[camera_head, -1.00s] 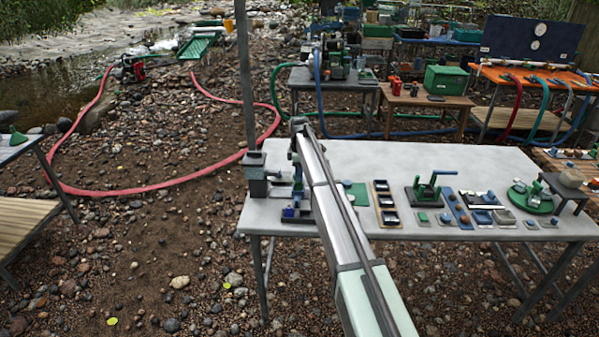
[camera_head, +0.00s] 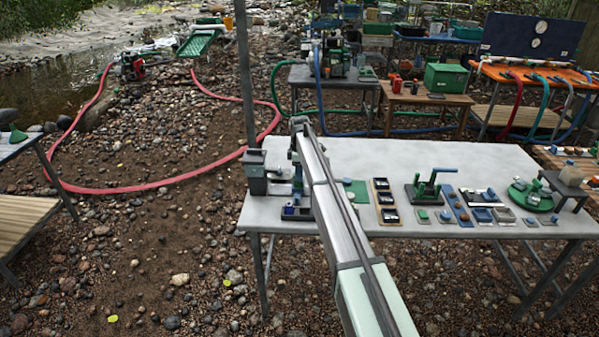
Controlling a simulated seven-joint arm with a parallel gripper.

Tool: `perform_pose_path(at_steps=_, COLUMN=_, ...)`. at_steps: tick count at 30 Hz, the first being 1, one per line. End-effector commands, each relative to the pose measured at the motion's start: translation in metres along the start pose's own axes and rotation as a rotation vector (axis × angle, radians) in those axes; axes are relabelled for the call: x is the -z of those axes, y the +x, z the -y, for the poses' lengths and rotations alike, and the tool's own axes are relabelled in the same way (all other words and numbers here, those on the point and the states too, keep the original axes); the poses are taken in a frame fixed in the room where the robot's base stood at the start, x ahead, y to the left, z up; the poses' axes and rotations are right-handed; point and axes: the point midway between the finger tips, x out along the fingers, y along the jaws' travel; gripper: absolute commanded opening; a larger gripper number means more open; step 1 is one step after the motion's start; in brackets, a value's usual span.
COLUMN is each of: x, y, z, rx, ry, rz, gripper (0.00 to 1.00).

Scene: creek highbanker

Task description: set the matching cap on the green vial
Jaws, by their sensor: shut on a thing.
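My arm reaches from the bottom of the view to the left part of the grey work table (camera_head: 345,150). My gripper (camera_head: 297,187) is at its far end, low over the table's left end and partly hidden by the arm. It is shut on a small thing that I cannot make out. Small blue and green parts and a dark blue holder (camera_head: 296,212) are close beside and below it. I cannot tell the green vial or its matching cap apart there. Small pieces, one a green one (camera_head: 423,215), lie on pads along the table's front edge.
A dark grey box (camera_head: 256,180) stands at the table's left corner by a pole. To the right are a black-celled tray (camera_head: 384,203), a green lever press (camera_head: 427,187), small trays and a green round stand (camera_head: 530,195). Bare table shows along the back.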

Motion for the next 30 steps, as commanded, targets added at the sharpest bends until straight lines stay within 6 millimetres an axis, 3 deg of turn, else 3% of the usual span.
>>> perform_pose_path(at_steps=26, x=0.0, y=0.0069, z=0.0002, rx=0.0, ry=0.0, rz=0.0, gripper=0.11)
perform_pose_path(at_steps=27, x=0.0, y=0.0069, z=0.0002, rx=0.0, ry=0.0, rz=0.0, gripper=0.43)
perform_pose_path(at_steps=30, x=-0.0001, y=0.0069, z=0.0001, rx=0.0, ry=0.0, rz=0.0, gripper=0.52)
